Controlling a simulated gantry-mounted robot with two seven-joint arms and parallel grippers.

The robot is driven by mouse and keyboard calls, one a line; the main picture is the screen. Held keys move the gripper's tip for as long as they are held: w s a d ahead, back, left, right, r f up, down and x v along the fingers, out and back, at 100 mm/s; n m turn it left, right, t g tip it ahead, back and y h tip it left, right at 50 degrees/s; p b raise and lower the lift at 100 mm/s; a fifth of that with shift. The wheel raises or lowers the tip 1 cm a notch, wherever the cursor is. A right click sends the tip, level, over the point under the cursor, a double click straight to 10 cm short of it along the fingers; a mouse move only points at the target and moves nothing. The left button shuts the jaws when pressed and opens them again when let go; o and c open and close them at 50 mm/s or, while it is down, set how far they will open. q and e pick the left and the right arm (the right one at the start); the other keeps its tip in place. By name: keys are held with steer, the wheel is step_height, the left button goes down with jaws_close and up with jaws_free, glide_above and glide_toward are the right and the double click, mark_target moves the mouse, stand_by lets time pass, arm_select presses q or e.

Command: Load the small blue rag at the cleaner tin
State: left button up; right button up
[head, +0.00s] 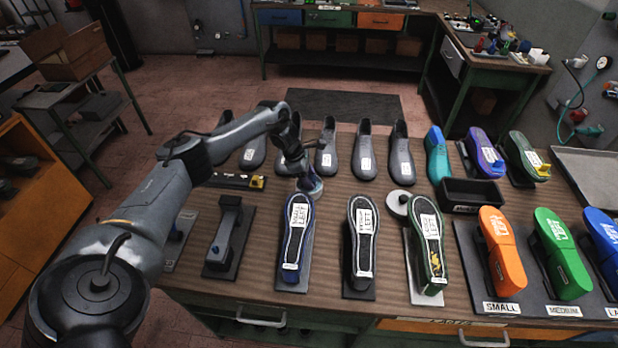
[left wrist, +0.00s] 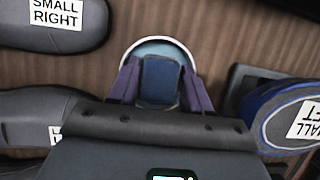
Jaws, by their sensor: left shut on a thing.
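My left gripper (head: 308,180) points down over the round cleaner tin (head: 312,192), just behind the blue-edged shoe sole. In the left wrist view the gripper's fingers (left wrist: 160,88) are shut on a small dark blue rag (left wrist: 160,75). The rag is over the tin (left wrist: 160,44), whose white rim and pale blue inside show around it. I cannot tell whether the rag touches the tin's contents. The rag is hidden or too small to make out in the head view. My right gripper is not in view.
Grey shoe lasts (head: 326,150) stand behind the tin. The blue-edged sole (head: 296,240) lies close in front, with white-edged (head: 361,240) and green-edged (head: 428,245) soles to its right. A white disc (head: 398,203) and a black tray (head: 471,196) are further right.

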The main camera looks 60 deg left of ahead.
arm_select(q)
steer(key=shift+f+b, duration=0.5)
steer(key=shift+f, duration=0.05)
stand_by(0.6)
stand_by(0.6)
steer(key=shift+b, duration=0.3)
stand_by(0.9)
steer(key=shift+r+p, duration=0.5)
steer(key=shift+r, duration=0.2)
steer(key=shift+r+p, duration=1.6)
steer(key=shift+r, duration=1.2)
steer(key=shift+d, duration=0.1)
